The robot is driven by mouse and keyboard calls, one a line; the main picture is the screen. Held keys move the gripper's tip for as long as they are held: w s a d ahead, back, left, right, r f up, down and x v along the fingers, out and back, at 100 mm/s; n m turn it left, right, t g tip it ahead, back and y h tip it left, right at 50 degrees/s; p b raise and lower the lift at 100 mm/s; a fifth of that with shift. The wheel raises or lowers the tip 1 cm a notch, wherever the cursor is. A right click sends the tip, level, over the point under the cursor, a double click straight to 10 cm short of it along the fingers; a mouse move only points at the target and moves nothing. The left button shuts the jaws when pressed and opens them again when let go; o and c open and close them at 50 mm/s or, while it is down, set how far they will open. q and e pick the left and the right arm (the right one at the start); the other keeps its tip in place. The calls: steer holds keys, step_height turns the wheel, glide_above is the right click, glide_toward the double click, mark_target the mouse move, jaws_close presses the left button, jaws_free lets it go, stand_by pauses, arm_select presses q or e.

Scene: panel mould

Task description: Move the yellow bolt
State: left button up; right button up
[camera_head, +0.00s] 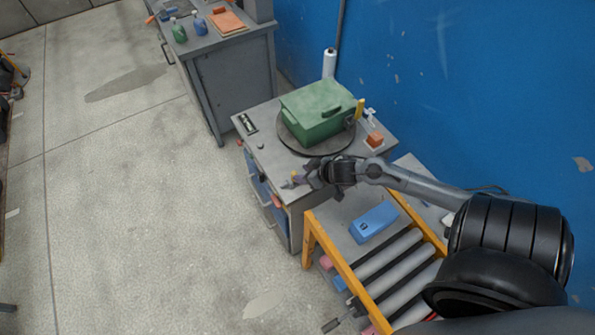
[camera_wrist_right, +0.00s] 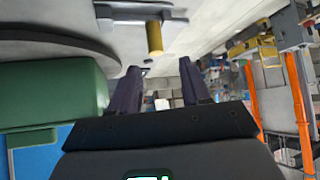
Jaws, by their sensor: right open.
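The yellow bolt (camera_wrist_right: 154,38) is a short yellow cylinder at a grey bracket (camera_wrist_right: 140,12) in the right wrist view, which looks upside down. It lies beyond the fingertips, roughly in line with the gap. In the head view a small yellow spot (camera_head: 294,173) by the gripper looks like the same bolt, mostly hidden. My right gripper (camera_head: 298,180) is over the near edge of the grey workbench (camera_head: 268,150). Its two fingers also show in the right wrist view (camera_wrist_right: 162,85), spread apart with nothing between them. My left gripper is not in view.
A green box (camera_head: 318,108) sits on a dark round plate (camera_head: 290,143) close beyond my right gripper. An upright yellow cylinder (camera_head: 360,108) and an orange block (camera_head: 375,140) are to its right. A yellow-framed roller conveyor (camera_head: 345,265) with a blue case (camera_head: 373,222) stands nearer.

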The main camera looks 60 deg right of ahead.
steer(key=shift+v, duration=0.9)
